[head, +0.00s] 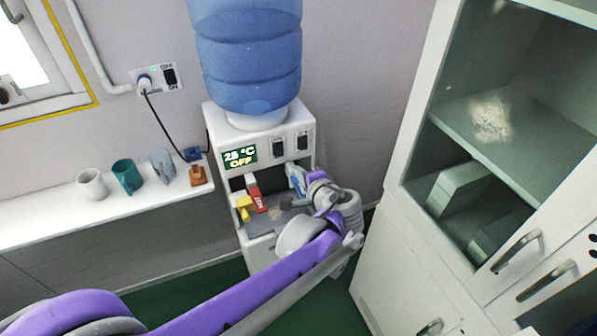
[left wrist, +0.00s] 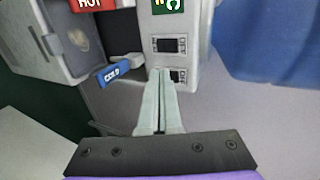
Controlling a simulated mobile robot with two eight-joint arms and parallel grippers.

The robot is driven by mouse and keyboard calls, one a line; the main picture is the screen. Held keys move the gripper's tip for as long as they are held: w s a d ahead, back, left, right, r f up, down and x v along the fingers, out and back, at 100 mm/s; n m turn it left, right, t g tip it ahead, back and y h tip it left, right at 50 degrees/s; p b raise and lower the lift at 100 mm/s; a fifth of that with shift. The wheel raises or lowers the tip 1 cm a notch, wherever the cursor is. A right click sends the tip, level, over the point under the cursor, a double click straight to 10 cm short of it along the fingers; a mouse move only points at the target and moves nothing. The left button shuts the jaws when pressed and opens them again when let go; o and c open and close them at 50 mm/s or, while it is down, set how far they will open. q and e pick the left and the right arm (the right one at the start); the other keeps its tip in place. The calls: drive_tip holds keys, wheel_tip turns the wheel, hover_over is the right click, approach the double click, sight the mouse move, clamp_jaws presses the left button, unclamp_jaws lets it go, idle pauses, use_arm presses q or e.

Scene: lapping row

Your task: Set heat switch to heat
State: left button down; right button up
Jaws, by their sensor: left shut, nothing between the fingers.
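The water dispenser (head: 222,125) stands against the wall with a blue bottle (head: 246,55) on top. Its display (head: 239,156) reads about 25 °C and OFF. Two dark rocker switches sit right of the display: the nearer one (head: 278,146) and the farther one (head: 303,141). They also show in the left wrist view, the nearer one (left wrist: 169,45) whole and the farther one (left wrist: 179,76) partly behind my fingers, marked OFF. My left gripper (left wrist: 160,72) is shut and empty, its tips close to the farther switch; contact cannot be told. My right gripper is out of view.
A red HOT tap (head: 255,192), a yellow tap (head: 243,207) and a blue COLD tap (left wrist: 118,70) jut from the dispenser's front. Several cups (head: 125,173) stand on the shelf at left. A glass-fronted cabinet (head: 410,215) stands close at right.

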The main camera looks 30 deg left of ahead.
sight(279, 155)
use_arm(q)
drive_tip(key=shift+d+f+b, duration=0.2)
drive_tip(key=shift+f+b, duration=0.5)
drive_tip(key=shift+b, duration=0.4)
drive_tip(key=x, duration=0.9)
drive_tip(key=r+x, duration=0.1)
drive_tip(key=x, duration=0.3)
drive_tip(key=shift+w+a+f, duration=0.1)
drive_tip(key=shift+w+a, duration=0.2)
drive_tip(key=shift+a, duration=0.15)
drive_tip(key=shift+a, duration=0.1)
